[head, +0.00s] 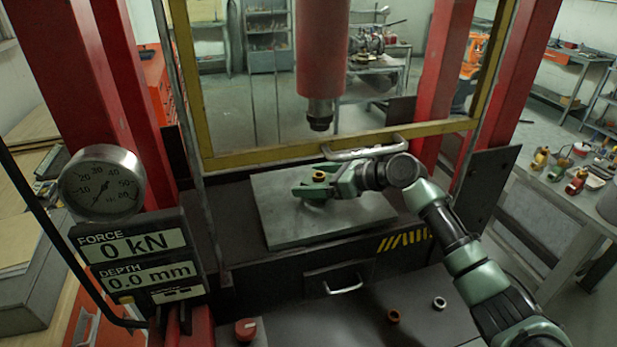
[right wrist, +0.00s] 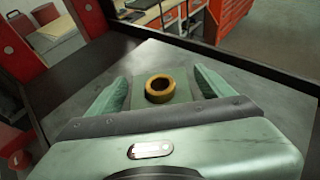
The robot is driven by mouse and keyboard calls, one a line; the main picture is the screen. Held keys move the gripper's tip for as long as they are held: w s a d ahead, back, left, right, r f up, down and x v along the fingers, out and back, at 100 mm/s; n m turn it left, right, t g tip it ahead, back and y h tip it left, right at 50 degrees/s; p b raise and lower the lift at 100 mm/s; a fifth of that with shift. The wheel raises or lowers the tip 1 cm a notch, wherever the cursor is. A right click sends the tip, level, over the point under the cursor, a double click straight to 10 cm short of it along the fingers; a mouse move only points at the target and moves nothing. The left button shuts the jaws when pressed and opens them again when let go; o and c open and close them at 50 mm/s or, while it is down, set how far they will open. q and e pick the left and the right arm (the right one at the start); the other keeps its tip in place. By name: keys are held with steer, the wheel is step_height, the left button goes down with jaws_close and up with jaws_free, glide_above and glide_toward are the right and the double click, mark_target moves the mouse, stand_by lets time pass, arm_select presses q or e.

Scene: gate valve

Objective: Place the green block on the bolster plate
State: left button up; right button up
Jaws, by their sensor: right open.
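The bolster plate (head: 285,225) is a grey metal slab under the press ram. The green block (right wrist: 182,93) shows in the right wrist view, low and flat on the plate, with a brass ring (right wrist: 160,88) on top. The ring also shows in the head view (head: 319,176). My right gripper (head: 314,187) is low over the plate, with its fingers open on both sides of the block. In the right wrist view, gaps show between the fingers (right wrist: 161,84) and the block. In the head view the fingers largely hide the block. My left gripper is not in view.
The red ram (head: 321,60) hangs above the plate. A yellow guard frame (head: 300,152) with a handle (head: 365,149) stands behind my right gripper. A gauge (head: 102,183) and display (head: 140,262) stand at left. Two small rings (head: 393,315) (head: 439,303) lie on the front ledge.

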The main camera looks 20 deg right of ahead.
mark_target(324, 176)
steer(key=p+v, duration=0.1)
steer(key=v, duration=0.1)
steer(key=p+v, duration=0.1)
steer(key=v, duration=0.1)
steer(key=shift+a+r+p, duration=0.1)
steer(key=shift+r+p, duration=0.3)
steer(key=v, duration=0.5)
steer(key=shift+s+d+f, duration=0.2)
steer(key=shift+s+d, duration=0.15)
steer(key=shift+d, duration=0.05)
steer(key=shift+s+d+r, duration=0.2)
steer(key=shift+d+r, duration=0.05)
steer(key=shift+d, duration=0.05)
steer(key=shift+s+f, duration=0.1)
steer(key=shift+s, duration=0.05)
